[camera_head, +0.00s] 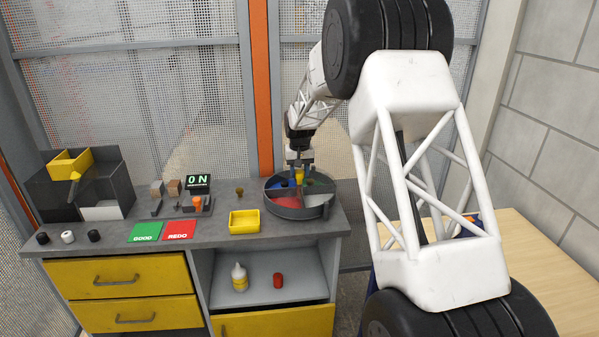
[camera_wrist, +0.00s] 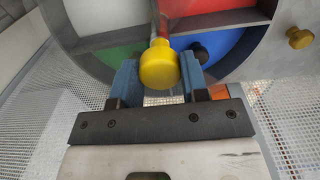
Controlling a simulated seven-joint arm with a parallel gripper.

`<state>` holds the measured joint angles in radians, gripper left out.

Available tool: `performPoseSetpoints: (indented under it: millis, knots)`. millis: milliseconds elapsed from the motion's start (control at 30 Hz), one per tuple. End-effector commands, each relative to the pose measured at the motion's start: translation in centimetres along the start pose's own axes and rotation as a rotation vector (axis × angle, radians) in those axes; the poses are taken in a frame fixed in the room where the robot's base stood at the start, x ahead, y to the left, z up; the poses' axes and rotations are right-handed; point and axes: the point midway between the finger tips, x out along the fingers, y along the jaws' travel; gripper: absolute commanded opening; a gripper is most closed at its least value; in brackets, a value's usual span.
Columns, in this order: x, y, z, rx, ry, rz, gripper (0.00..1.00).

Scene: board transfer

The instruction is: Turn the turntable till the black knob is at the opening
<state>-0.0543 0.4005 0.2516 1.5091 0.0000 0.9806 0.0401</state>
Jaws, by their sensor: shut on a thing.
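The round turntable (camera_head: 287,212) stands at the right end of the grey bench, with coloured sectors inside a grey rim. In the wrist view its green (camera_wrist: 118,62), red and blue (camera_wrist: 222,48) sectors show, split by dividers. My gripper (camera_head: 299,168) is over the turntable, its blue fingers (camera_wrist: 158,80) shut on a yellow knob (camera_wrist: 158,62), which also shows in the head view (camera_head: 299,176). The black knob (camera_wrist: 201,53) lies in the blue sector, just beyond the right finger, partly hidden. I cannot clearly make out the opening in either view.
A brass knob (camera_wrist: 300,38) is on the bench beside the turntable. A yellow tray (camera_head: 244,222) is left of the turntable. Farther left are the red card (camera_head: 179,231), green card (camera_head: 146,233), ON display (camera_head: 198,183) and dark bins (camera_head: 115,180).

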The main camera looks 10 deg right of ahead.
Motion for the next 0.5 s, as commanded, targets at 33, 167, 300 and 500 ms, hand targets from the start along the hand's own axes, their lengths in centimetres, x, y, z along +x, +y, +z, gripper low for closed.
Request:
performPoseSetpoints:
  millis: [33,167,300,500]
  knots:
    - [-0.03,0.01,0.04,-0.023,-0.001,0.0,0.0]
    - [-0.05,0.01,0.06,-0.088,0.0,0.0,0.0]
    - [0.0,0.01,0.07,-0.158,-0.001,0.0,0.0]
    - [-0.03,0.01,0.03,-0.257,0.0,0.0,0.0]
